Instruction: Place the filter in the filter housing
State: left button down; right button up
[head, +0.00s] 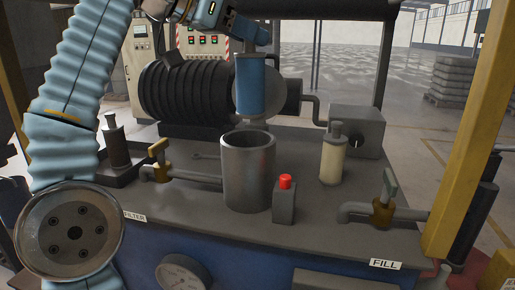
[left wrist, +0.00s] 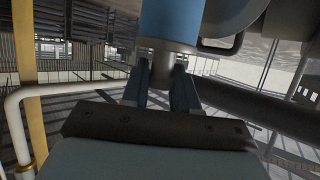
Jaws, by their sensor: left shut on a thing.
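The filter (head: 251,85) is a blue cylinder with a grey stem on top, hanging upright in the air. My left gripper (head: 251,38) is at its top end, and the left wrist view shows the two fingers (left wrist: 160,88) shut around the grey stem (left wrist: 163,66), with the blue body (left wrist: 170,20) beyond. The filter housing (head: 249,175) appears to be the open grey metal cylinder on the machine top. The filter is above its rim, apart from it; the exact alignment in depth is unclear. My right gripper is not in view.
A red button box (head: 285,200) stands beside the housing. A cream cylinder with a grey cap (head: 333,155) and a yellow-based valve (head: 384,205) are to the right. Another valve (head: 160,160) is at left. A dark ribbed motor (head: 190,92) lies behind.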

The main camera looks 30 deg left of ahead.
aim_at(238, 105)
pick_arm(q)
notch_tip(238, 105, down, 13)
jog(key=shift+s+a+f+b, duration=0.1)
jog(key=shift+s+f+b, duration=0.1)
jog(key=shift+b, duration=0.9)
notch_tip(238, 105, down, 4)
jog(key=shift+f+b, duration=0.1)
jog(key=shift+b, duration=0.35)
jog(key=shift+f, duration=0.15)
jog(key=c, duration=1.1)
grip_release()
jog(key=shift+c, duration=0.2)
